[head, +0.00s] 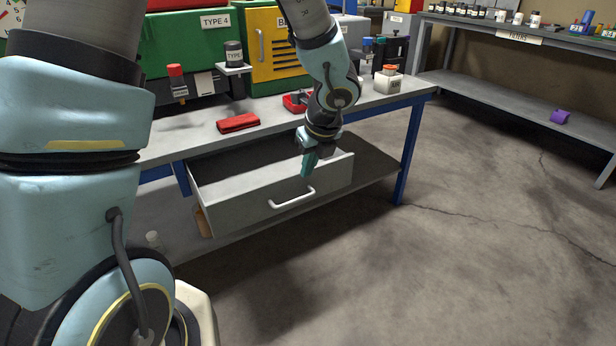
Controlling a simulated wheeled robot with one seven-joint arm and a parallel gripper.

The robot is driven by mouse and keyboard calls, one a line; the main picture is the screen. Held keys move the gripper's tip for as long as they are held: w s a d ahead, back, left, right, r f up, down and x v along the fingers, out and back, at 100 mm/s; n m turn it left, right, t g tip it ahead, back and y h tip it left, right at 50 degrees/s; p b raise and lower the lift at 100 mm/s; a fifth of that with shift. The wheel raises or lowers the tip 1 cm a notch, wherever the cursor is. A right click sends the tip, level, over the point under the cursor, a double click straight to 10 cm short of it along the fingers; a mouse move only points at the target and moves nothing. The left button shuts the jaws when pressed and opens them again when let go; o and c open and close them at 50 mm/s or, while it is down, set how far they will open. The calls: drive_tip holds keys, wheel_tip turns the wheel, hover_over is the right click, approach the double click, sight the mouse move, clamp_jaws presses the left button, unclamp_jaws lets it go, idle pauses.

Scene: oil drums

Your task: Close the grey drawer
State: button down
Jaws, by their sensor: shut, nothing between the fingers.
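The grey drawer (240,200) hangs pulled out under the workbench in the head view, and its inside shows from above. Its pale handle (292,198) is on the front panel. My gripper (307,172) is shut and points down at the drawer's front panel, near its upper edge and just above the right end of the handle. I cannot tell whether it touches the panel. Nothing shows between its fingers.
The workbench top (190,145) holds a red case (238,123), a red tray (296,102) and a white block (387,82). A blue bench leg (410,150) stands right of the drawer. The floor (400,270) in front is clear.

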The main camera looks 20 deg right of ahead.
sight(293, 178)
drive_tip(key=w+f, duration=0.4)
drive_tip(key=f, duration=0.1)
drive_tip(key=w+a+f+b, duration=0.1)
drive_tip(key=f, duration=0.1)
drive_tip(key=shift+w+a+f, duration=0.1)
drive_tip(key=shift+w+f, duration=0.1)
drive_tip(key=shift+w, duration=0.2)
drive_tip(key=shift+w+a+f, duration=0.1)
drive_tip(key=shift+w, duration=0.5)
